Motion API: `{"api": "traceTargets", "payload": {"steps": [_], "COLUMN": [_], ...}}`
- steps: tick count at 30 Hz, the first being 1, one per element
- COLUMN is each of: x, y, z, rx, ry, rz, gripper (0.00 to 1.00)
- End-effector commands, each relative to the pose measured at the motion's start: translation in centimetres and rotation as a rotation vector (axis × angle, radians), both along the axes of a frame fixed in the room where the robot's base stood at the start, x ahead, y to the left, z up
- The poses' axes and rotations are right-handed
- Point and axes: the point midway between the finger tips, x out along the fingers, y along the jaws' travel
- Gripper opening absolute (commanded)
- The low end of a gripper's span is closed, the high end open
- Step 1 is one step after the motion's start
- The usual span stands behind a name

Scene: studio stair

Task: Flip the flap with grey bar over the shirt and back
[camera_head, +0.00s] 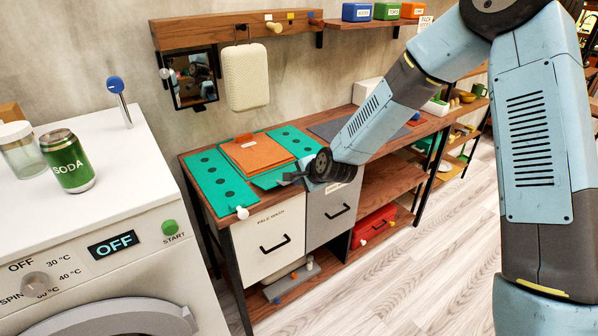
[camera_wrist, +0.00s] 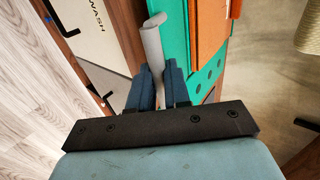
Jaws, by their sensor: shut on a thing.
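The teal folding board (camera_head: 217,184) with dark round holes lies flat on the wooden bench. The folded orange shirt (camera_head: 258,152) lies on its middle; it also shows in the wrist view (camera_wrist: 209,32). My gripper (camera_head: 290,178) is at the board's front edge, to the right of the shirt. In the wrist view my gripper (camera_wrist: 157,70) has its blue fingers on both sides of the grey bar (camera_wrist: 152,45) and is shut on it. The bar sticks out beside the teal flap's edge (camera_wrist: 178,30). The head view does not show the bar clearly behind my gripper.
Drawers with black handles, including the white one (camera_head: 272,235), are below the bench. A cream bag (camera_head: 245,78) and a dark mirror (camera_head: 190,80) hang behind. The washer (camera_head: 75,190) stands left.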

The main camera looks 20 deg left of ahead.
Motion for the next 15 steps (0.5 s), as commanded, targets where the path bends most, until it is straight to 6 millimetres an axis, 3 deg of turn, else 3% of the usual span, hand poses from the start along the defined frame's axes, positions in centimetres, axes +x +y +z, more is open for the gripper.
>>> {"api": "traceTargets", "payload": {"steps": [3, 15], "x": [-0.31, -0.52], "y": [-0.18, -0.13], "z": [-0.95, -1.39], "rx": [0.026, 0.040], "ry": [-0.019, -0.030], "rz": [0.000, 0.004], "gripper": [0.00, 0.00]}}
